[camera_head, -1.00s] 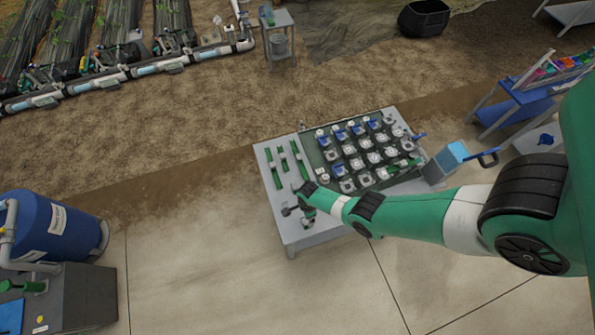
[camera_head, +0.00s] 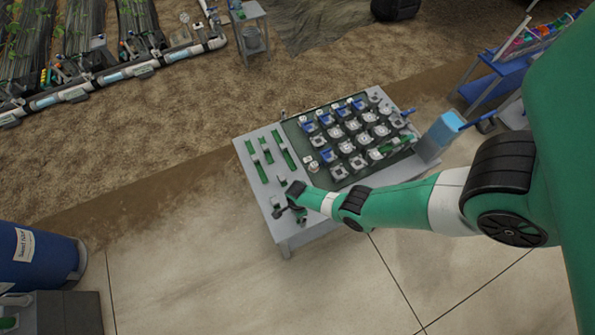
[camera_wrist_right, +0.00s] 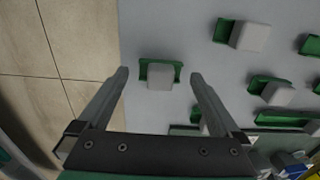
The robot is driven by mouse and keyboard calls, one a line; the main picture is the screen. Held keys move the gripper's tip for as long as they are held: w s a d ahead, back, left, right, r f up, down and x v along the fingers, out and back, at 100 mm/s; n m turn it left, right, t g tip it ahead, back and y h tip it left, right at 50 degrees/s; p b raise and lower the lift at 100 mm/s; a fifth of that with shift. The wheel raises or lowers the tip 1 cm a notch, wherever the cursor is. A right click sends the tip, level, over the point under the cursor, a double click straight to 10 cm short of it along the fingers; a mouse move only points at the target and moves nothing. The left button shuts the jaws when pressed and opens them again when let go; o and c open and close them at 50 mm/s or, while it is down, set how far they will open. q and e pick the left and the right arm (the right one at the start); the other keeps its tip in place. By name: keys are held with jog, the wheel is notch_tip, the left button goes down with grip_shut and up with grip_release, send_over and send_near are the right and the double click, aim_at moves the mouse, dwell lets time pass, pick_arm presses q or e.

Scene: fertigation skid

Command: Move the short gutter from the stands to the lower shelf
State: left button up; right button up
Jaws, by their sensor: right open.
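Several green gutter pieces of different lengths sit on the left part of the grey table (camera_head: 262,212), among them a long one (camera_head: 257,167). Which is the task's short gutter I cannot tell for sure. My right gripper (camera_head: 281,207) is over the table's near left part. In the right wrist view its two fingers are apart, with a short green piece (camera_wrist_right: 143,74) and its light grey block (camera_wrist_right: 160,77) showing between them, not gripped. Other green pieces with grey blocks (camera_wrist_right: 252,36) lie to the right. My left gripper is out of view.
A dark tray of several white and blue fittings (camera_head: 362,138) fills the table's middle and right. A light blue box (camera_head: 440,135) stands at its right edge. A blue rack (camera_head: 490,80) is farther right. Concrete floor (camera_head: 180,270) is clear in front.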

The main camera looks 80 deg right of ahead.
jog(key=shift+f, duration=0.65)
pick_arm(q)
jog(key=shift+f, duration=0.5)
pick_arm(e)
jog(key=shift+r, duration=0.15)
jog(key=c, duration=1.5)
jog(key=shift+r+p, duration=0.55)
jog(key=shift+p, duration=0.05)
notch_tip(320, 180, up, 3)
jog(key=p, duration=0.2)
jog(key=shift+f+p, duration=0.15)
jog(key=shift+p, duration=0.2)
pick_arm(q)
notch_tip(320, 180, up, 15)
jog(key=p, duration=1.1)
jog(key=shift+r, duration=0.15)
pick_arm(e)
jog(key=s+a+r, duration=0.1)
jog(key=s+r, duration=0.2)
jog(key=s, duration=0.1)
jog(key=s+a+r, duration=0.2)
jog(key=s+r, duration=0.1)
jog(key=s, duration=0.1)
jog(key=s+a+r, duration=0.2)
jog(key=s+r, duration=0.1)
jog(key=s, duration=0.2)
jog(key=shift+a+r, duration=0.1)
